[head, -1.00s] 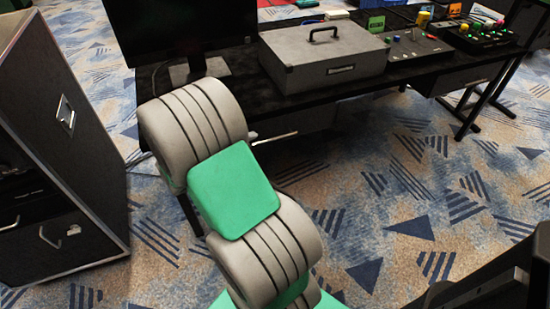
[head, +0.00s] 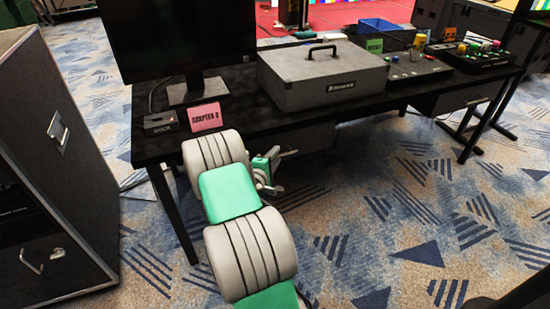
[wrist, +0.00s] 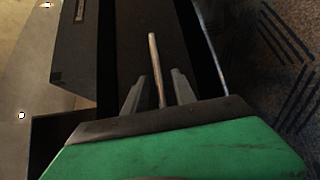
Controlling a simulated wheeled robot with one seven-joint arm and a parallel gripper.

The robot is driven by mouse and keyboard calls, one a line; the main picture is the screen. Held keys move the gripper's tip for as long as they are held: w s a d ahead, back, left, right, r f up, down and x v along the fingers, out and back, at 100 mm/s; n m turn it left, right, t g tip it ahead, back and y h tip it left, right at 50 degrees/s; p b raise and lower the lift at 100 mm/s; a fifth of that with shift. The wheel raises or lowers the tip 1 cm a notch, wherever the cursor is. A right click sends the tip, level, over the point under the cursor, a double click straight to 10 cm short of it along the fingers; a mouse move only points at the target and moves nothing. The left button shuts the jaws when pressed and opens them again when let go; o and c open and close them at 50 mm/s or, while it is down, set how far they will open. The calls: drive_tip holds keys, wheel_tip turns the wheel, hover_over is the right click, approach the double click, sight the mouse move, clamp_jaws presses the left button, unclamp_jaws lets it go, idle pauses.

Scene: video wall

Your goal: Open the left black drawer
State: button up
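The left black drawer (head: 322,136) sits under the black desk, below the grey case. It looks shut, though my arm and the shade hide part of its front. Its pale bar handle (wrist: 155,65) stands between the two fingers of my gripper (wrist: 158,92) in the wrist view. The fingers are apart, with a visible gap on each side of the bar, so my gripper is open around it. In the head view my gripper (head: 272,172) is at the desk's front edge, partly hidden by my green and grey arm.
The desk (head: 240,100) carries a monitor (head: 180,40), a pink sign (head: 205,117), the grey case (head: 320,78) and control boxes (head: 415,68). A second drawer (head: 455,98) is at right. A black cabinet (head: 50,170) stands at left. Carpet in front right is clear.

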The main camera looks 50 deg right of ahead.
drive_tip(key=shift+c, duration=0.4)
clamp_jaws()
idle(0.9)
